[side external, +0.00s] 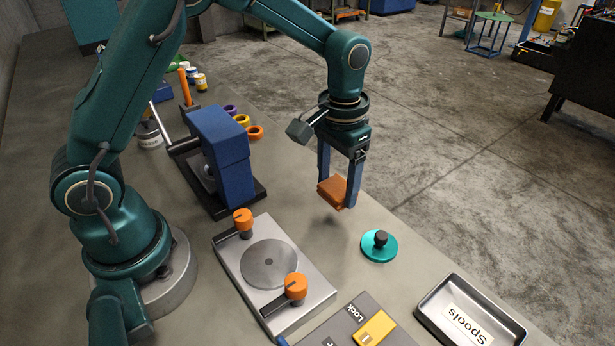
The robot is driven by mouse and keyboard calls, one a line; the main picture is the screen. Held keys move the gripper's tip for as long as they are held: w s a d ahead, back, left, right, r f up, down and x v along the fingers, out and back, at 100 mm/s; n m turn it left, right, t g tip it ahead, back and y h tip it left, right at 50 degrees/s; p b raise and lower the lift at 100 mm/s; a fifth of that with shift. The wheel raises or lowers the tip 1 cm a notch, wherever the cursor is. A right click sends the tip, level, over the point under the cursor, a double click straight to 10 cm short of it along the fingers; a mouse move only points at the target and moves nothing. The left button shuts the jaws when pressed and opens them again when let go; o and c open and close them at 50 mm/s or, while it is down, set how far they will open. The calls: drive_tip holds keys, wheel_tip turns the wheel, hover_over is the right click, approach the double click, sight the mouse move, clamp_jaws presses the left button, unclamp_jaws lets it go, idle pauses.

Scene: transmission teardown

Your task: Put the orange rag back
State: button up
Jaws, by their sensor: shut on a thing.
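The orange rag (333,191) is a small folded, block-like piece. My gripper (339,192) is shut on it and points down. It holds the rag in the air above the bench near its right edge. The rag appears clear of the bench surface and touches nothing else that I can see. The far side of the rag is partly hidden by a blue finger.
A teal disc with a black knob (379,246) lies below right of the rag. A metal plate fixture with orange knobs (300,255) and a blue block on a dark base (222,150) stand left. A Spools tray (425,312) and a Lock panel (345,338) are in front.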

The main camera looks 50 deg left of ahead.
sight(336, 187)
drive_tip(key=shift+f, duration=1.85)
drive_tip(key=shift+f, duration=0.2)
drive_tip(key=o, duration=1.3)
